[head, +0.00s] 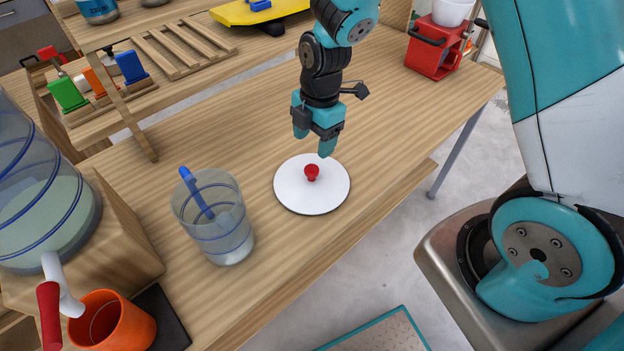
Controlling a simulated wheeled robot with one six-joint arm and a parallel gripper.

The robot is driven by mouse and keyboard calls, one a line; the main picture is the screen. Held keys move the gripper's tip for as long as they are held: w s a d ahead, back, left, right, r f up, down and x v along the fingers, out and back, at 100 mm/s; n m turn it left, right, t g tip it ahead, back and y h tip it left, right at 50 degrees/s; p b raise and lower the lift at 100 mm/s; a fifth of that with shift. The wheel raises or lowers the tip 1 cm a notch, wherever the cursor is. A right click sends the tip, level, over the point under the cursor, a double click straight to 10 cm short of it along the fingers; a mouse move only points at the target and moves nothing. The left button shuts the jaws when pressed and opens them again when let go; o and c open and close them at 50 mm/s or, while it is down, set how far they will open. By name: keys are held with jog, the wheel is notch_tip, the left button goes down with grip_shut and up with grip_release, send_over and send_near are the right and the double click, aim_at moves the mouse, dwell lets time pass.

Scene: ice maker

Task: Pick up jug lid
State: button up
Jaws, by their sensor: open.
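The jug lid (292,192) is a round white disc with a red knob (312,172) at its middle. It lies flat on the wooden table, right of the clear jug. My gripper (313,147) points down just behind the lid, with its two teal fingers apart and nothing between them. The fingertips look a little above the lid's far edge, and the red knob is in front of them and free. The exact height of the fingertips over the lid is hard to tell.
A clear jug (222,232) with a blue-handled tool stands left of the lid. A large dispenser (35,215) and an orange mug (112,322) are at the far left. A red box (434,50) stands at the back right. The table right of the lid is clear up to its edge.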

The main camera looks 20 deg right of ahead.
aim_at(312, 169)
jog(key=f, duration=0.3)
jog(key=shift+s+a+f, duration=0.1)
jog(key=shift+a, duration=0.1)
jog(key=f, duration=0.2)
jog(key=f+p, duration=0.1)
jog(key=f, duration=0.1)
jog(key=shift+s+a, duration=0.25)
jog(key=shift+s, duration=0.15)
jog(key=shift+f, duration=0.6)
jog(key=c, duration=1)
